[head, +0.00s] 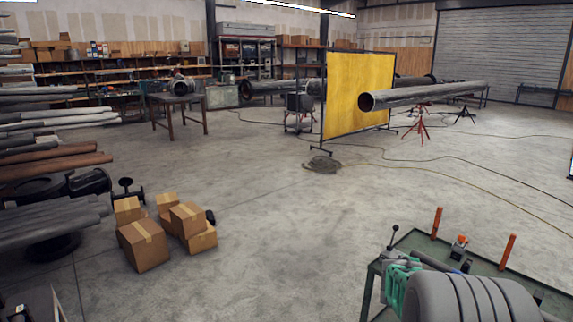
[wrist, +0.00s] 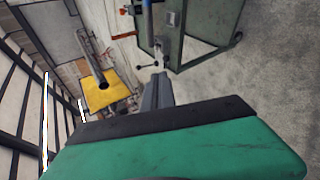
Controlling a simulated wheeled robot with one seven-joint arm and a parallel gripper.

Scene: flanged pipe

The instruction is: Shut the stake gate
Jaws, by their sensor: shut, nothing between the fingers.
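Two upright orange stakes, one farther back (head: 436,223) and one nearer (head: 507,250), stand on the green workbench (head: 412,243) at the lower right of the head view. I cannot tell for sure which part is the stake gate or how far open it stands. A thin lever with a dark knob (head: 394,230) rises at the bench's left corner; a similar lever (wrist: 147,66) shows in the wrist view. My gripper (wrist: 157,79) is shut and empty, pointing toward the green bench (wrist: 205,22). In the head view my arm hides much of the bench top.
A small orange-topped item (head: 460,243) sits between the stakes. Cardboard boxes (head: 150,243) lie on the floor at left, beside stacked pipes (head: 50,165). A yellow screen (head: 350,92) and a long pipe on stands (head: 430,94) are farther back. The middle floor is clear apart from cables.

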